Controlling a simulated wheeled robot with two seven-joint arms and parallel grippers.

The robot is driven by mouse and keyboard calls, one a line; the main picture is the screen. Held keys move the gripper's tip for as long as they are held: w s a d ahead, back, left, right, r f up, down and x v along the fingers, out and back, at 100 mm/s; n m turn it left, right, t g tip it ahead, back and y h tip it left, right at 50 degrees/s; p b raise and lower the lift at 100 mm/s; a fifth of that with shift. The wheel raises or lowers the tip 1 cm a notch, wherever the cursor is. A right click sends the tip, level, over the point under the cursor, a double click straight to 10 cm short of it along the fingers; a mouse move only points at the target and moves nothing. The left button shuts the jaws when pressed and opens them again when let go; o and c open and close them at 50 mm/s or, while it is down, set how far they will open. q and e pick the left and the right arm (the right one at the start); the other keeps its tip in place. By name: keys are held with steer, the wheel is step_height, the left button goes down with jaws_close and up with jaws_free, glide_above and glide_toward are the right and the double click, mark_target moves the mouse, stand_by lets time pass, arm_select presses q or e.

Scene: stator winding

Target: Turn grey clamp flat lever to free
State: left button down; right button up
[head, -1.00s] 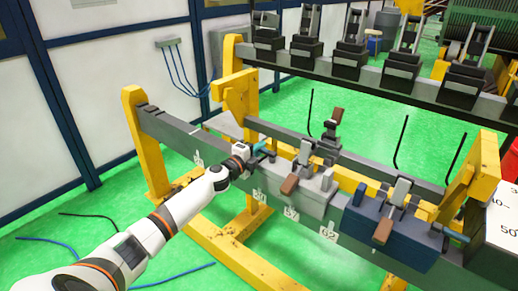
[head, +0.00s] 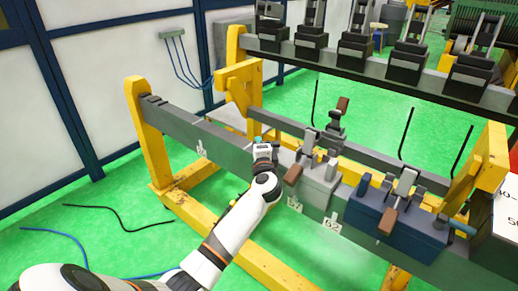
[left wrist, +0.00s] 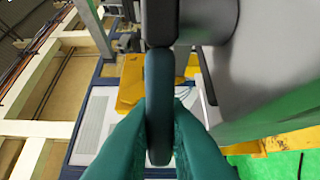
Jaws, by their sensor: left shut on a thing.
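The grey clamp (head: 318,190) is a light grey block on the front rail, with a brown-tipped handle on top. My left gripper (head: 260,142) is at the clamp's left end, with its arm coming up from below. The left wrist view shows its teal fingers (left wrist: 160,115) shut on both sides of a flat, dark, rounded lever (left wrist: 158,75). The lever joins a black part at the top of that view, beside a large grey body. In the head view the gripper hides most of the lever. My right gripper is not in view.
A dark blue clamp (head: 395,222) stands to the right on the same rail (head: 185,125), its own short lever at its right end. Yellow supports (head: 150,140) carry the rail. Behind, an upper dark rail holds several black clamps.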

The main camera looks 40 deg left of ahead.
arm_select(q)
steer(key=shift+s+d+f+n+g+y+b, duration=0.1)
steer(key=shift+s+d+n+g+y+b, duration=0.05)
steer(key=shift+n+g+y+b, duration=0.4)
steer(key=shift+s+d+r+n+g+y+b, duration=0.1)
steer(key=shift+s+d+n+g+y+b, duration=0.1)
steer(key=shift+n+g+y+b, duration=0.3)
steer(key=shift+s+d+f+n+g+y+b, duration=0.15)
steer(key=shift+n+g+y+b, duration=0.15)
steer(key=shift+n+g+y, duration=0.35)
steer(key=c, duration=1.7)
jaws_free()
